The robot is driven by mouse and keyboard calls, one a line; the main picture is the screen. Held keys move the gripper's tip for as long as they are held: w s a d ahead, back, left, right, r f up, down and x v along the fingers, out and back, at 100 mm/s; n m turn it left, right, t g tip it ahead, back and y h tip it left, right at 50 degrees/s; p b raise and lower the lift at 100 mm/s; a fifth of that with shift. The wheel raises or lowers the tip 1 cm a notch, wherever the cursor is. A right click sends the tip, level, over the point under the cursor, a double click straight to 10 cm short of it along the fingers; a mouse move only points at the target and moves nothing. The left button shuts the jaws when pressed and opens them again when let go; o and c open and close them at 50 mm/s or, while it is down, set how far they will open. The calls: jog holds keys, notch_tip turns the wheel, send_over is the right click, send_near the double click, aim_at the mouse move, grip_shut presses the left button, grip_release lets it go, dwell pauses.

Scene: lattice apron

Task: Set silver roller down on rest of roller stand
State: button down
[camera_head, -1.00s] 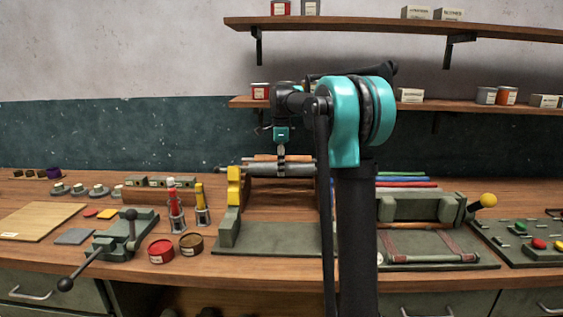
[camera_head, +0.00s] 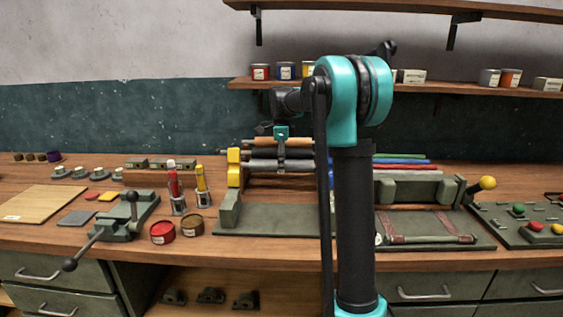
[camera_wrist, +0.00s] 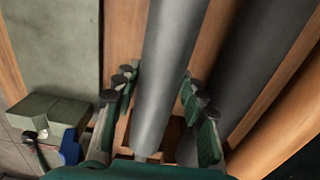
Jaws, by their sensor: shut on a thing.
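My gripper (camera_head: 281,150) points down at the back of the bench, with its fingers shut on the silver roller. In the wrist view the silver roller (camera_wrist: 172,65) runs between the finger pads of my gripper (camera_wrist: 162,110). The roller stand (camera_wrist: 122,45) shows as wooden strips beneath and beside it. A dark grey roller (camera_wrist: 240,75) and a wood-coloured roller (camera_wrist: 285,115) lie parallel to its right. In the head view the silver roller (camera_head: 262,165) is level in front of these two. I cannot tell whether it touches the rest; my arm hides the right ends.
Yellow blocks (camera_head: 233,176) stand left of the rollers, by a green plate (camera_head: 275,238). A press with a yellow knob (camera_head: 487,183) is at right. Cans, bottles and a clamp (camera_head: 128,215) are at left. A shelf (camera_head: 240,84) hangs behind.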

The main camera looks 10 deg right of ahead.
jog(key=c, duration=0.8)
grip_release()
